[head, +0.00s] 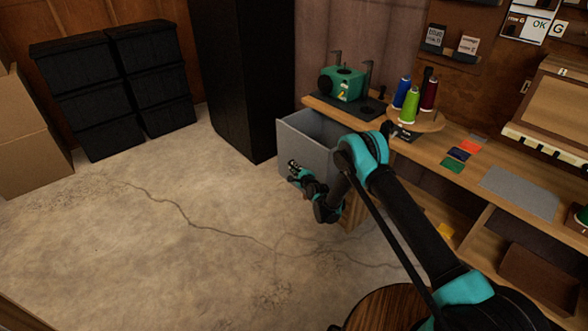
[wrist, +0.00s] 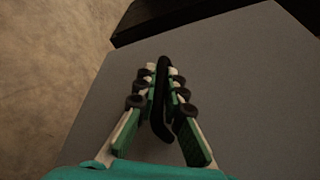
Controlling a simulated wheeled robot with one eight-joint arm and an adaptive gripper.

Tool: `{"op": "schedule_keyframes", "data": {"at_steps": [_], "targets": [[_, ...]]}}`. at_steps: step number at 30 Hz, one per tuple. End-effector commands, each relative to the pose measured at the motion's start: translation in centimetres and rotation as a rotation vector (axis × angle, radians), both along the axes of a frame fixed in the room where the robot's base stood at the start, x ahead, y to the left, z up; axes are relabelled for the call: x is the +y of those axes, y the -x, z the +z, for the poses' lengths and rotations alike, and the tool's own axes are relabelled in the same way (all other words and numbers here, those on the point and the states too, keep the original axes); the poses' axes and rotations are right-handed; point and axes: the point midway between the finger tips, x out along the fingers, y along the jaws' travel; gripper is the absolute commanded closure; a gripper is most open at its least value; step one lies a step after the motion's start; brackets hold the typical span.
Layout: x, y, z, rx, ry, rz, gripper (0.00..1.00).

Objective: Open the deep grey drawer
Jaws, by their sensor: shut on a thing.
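The deep grey drawer (head: 297,150) juts out from the left end of the wooden bench in the head view, and part of its open top shows. Its flat grey front (wrist: 255,90) fills much of the wrist view. My gripper (head: 293,172) is at the drawer's front, low in front of the bench. In the wrist view, the fingers of my gripper (wrist: 161,82) are closed around a black bar handle (wrist: 163,115) on that front. The drawer's inside is mostly hidden by its walls and my arm.
A tall black cabinet (head: 240,75) stands just left of the drawer. Black bins (head: 75,65) are stacked at the back left. Thread spools (head: 411,105) stand on the bench (head: 480,170). The concrete floor (head: 150,230) in front is clear.

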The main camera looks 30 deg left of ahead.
Motion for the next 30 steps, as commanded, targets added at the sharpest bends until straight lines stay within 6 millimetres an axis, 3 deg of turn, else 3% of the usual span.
{"op": "schedule_keyframes", "data": {"at_steps": [2,3,5,17,23,25,27,30], "targets": [[-0.2,-0.1,0.0,0.000,0.000,-0.001,1.00],[-0.2,-0.1,0.0,0.000,0.000,-0.001,0.89],[-0.2,-0.1,0.0,0.000,0.000,-0.001,0.82],[0.0,0.0,0.5,0.000,0.000,0.000,0.81],[0.0,0.0,3.4,-0.001,-0.002,-0.002,0.81],[-0.1,-0.1,4.8,-0.003,-0.004,-0.002,0.73],[-0.1,-0.1,6.0,-0.002,-0.003,-0.003,0.81],[-0.1,-0.1,7.5,-0.002,-0.003,-0.002,0.81]]}}
